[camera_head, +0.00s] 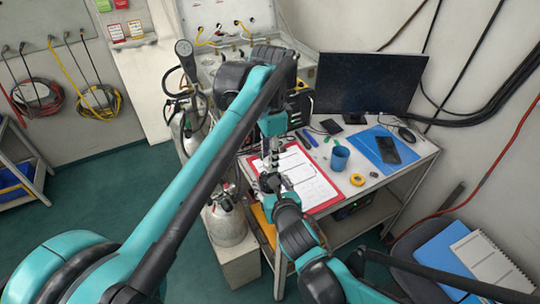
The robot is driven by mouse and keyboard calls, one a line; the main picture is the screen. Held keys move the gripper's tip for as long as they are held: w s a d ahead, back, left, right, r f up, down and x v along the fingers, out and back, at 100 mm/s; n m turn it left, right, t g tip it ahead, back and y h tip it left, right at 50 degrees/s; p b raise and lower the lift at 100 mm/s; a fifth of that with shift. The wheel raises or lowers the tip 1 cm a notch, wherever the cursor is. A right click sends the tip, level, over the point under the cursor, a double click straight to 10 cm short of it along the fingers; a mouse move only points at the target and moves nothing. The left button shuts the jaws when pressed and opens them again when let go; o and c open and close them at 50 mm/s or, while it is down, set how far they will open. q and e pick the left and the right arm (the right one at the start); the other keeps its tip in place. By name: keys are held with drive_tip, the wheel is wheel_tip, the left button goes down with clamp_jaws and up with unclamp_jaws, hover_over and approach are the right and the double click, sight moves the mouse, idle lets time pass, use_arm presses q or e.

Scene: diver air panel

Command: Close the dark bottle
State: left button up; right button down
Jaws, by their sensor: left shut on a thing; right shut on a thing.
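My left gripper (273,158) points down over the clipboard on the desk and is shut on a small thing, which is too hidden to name. My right gripper (274,183) comes up from below, just under the left one, and is shut on a small dark thing that seems to be the dark bottle (268,181). The two grippers meet closely, and I cannot tell whether a cap sits on the bottle. The arms and jaws cover much of it.
The white desk (378,181) carries a red clipboard (312,184), blue cup (340,157), yellow tape roll (357,179), blue folder (377,148) and monitor (368,84). A grey gas cylinder (227,226) stands left of it. A chair with a notebook (478,262) is at right.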

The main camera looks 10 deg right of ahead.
use_arm(q)
drive_tip(key=m, duration=0.7)
drive_tip(key=shift+m, duration=0.3)
drive_tip(key=m, duration=0.4)
drive_tip(key=shift+w+m, duration=0.1)
drive_tip(key=shift+m, duration=0.2)
drive_tip(key=m, duration=1.2)
drive_tip(key=shift+d+m, duration=0.1)
drive_tip(key=shift+m, duration=0.2)
drive_tip(key=o, duration=0.7)
